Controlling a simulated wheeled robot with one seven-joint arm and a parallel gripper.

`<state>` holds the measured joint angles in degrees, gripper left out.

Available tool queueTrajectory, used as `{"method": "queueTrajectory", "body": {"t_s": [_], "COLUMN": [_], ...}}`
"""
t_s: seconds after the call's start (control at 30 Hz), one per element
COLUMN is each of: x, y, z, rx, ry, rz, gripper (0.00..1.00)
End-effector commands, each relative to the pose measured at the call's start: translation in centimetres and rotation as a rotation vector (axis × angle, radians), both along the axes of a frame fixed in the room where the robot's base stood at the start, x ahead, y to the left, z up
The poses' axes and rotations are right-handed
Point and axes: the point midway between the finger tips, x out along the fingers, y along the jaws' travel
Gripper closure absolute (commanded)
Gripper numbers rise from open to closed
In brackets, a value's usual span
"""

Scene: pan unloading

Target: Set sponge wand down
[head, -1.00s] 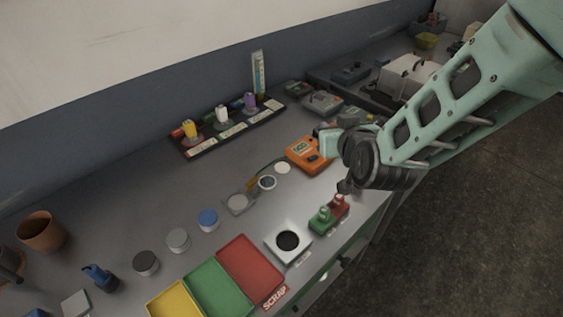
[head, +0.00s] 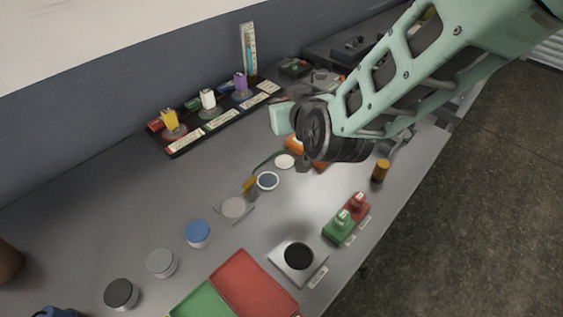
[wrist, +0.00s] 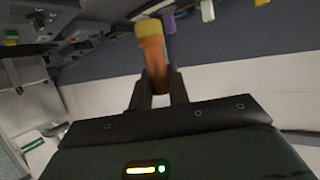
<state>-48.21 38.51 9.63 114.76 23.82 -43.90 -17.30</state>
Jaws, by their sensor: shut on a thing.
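The sponge wand (wrist: 153,55) shows in the wrist view as an orange shaft with a yellow end. My gripper (wrist: 158,92) is shut on it, with one dark finger on each side, and the yellow end points away from the palm. In the head view my dark wrist joint hangs over the middle-right of the bench (head: 120,215). My fingers and the wand cannot be made out there. Whether the wand touches anything is not clear.
An orange cylinder (head: 381,171) stands near the bench's right edge. A green and red block (head: 347,218), a plate with a black disc (head: 298,257), a red tray (head: 252,285) and several round lids are in front. A rack of coloured items (head: 215,120) lines the wall.

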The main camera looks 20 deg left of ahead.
Motion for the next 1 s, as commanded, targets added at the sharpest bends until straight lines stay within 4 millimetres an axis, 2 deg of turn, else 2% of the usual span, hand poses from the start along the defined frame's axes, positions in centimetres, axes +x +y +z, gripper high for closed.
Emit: {"method": "queueTrajectory", "body": {"t_s": [0.03, 0.27, 0.5, 0.67, 0.9, 1.0], "x": [0.0, 0.0, 0.0, 0.0, 0.0, 0.0], "y": [0.0, 0.0, 0.0, 0.0, 0.0, 0.0], "z": [-1.1, -2.9, -6.7, -8.0, -11.2, -11.7], "rx": [0.001, -0.003, -0.003, -0.001, -0.002, 0.001], "ry": [-0.001, 0.001, 0.002, 0.002, 0.001, -0.001], "rz": [0.0, 0.001, 0.0, 0.0, 0.0, 0.001], "gripper": [1.0, 1.0, 1.0, 1.0, 1.0, 1.0]}}
